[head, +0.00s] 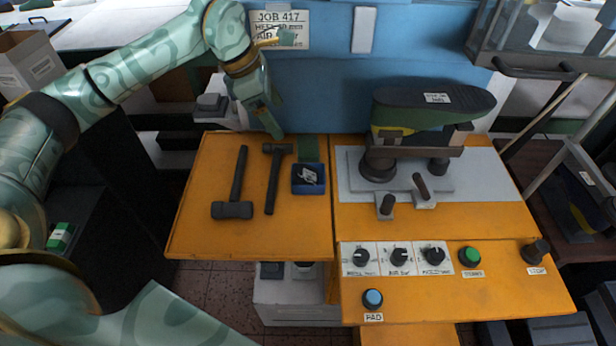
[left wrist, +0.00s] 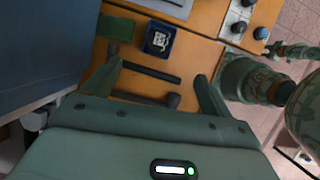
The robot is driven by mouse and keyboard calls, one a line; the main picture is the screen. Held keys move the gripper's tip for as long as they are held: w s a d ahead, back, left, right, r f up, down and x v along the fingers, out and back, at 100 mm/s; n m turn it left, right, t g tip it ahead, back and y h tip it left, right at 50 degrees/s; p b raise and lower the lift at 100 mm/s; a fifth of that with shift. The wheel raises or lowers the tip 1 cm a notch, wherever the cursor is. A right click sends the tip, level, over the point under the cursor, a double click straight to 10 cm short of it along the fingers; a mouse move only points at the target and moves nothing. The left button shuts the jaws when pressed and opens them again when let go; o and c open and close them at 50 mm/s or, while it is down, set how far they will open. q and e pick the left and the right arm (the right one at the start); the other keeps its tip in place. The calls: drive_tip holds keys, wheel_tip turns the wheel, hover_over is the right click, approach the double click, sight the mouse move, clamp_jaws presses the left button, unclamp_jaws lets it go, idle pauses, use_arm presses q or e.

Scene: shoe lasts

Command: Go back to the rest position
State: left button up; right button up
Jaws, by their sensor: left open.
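My left gripper (head: 274,118) is above the back edge of the left orange table, near the blue panel, pointing down. In the left wrist view its two fingers (left wrist: 158,76) stand wide apart with nothing between them. Beyond them lie two dark hammers on the tabletop. In the head view one hammer (head: 238,180) lies with its head toward the front, and the other (head: 274,170) has its head at the back, close below my left gripper. I cannot make out my right gripper in either view.
A small blue box (head: 308,188) with pale pieces and a green patch (head: 308,149) lie right of the hammers. A machine (head: 430,110) stands on the right table behind a control panel (head: 396,258) with knobs. The left table's front (head: 255,240) is clear.

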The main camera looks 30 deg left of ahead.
use_arm(q)
drive_tip(key=shift+v, duration=2)
